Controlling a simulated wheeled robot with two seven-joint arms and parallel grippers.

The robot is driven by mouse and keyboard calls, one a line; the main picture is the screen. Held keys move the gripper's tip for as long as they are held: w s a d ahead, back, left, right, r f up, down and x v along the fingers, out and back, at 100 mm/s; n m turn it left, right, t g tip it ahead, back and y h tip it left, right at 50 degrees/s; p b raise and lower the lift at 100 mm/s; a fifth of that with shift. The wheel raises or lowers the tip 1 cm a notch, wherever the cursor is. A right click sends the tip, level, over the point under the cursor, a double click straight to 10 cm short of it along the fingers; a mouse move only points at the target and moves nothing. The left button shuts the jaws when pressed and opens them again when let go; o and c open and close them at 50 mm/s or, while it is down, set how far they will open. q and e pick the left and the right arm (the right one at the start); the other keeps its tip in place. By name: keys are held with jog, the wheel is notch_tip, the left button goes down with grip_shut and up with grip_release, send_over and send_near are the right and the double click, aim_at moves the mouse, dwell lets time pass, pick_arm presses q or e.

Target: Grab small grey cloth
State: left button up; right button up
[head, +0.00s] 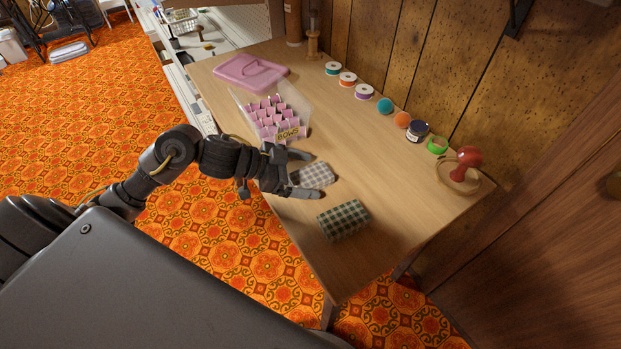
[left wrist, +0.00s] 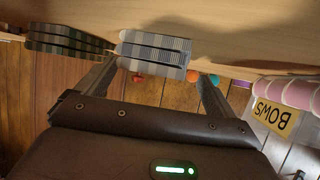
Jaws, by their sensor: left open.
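The small grey cloth (head: 314,174) is a folded, grey checked piece lying on the wooden table. My left gripper (head: 308,174) is open, with its fingers on either side of the grey cloth in the head view. In the left wrist view the folded grey cloth (left wrist: 154,50) shows between and just beyond the fingertips (left wrist: 160,72). I cannot tell whether the fingers touch it. A dark green checked cloth (head: 343,219) lies apart, nearer the table's front edge; it also shows in the left wrist view (left wrist: 68,40). My right gripper is not in view.
A clear box of pink bows with a "BOWS" label (head: 288,134) stands close beside my left gripper. A pink lid (head: 250,72) lies behind it. Spools, coloured balls, jars and a red pincushion-like object (head: 467,163) line the wall side. The table (head: 400,215) is clear right of the cloths.

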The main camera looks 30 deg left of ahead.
pick_arm(q)
jog(key=shift+d+f, duration=0.1)
jog(key=c, duration=1.1)
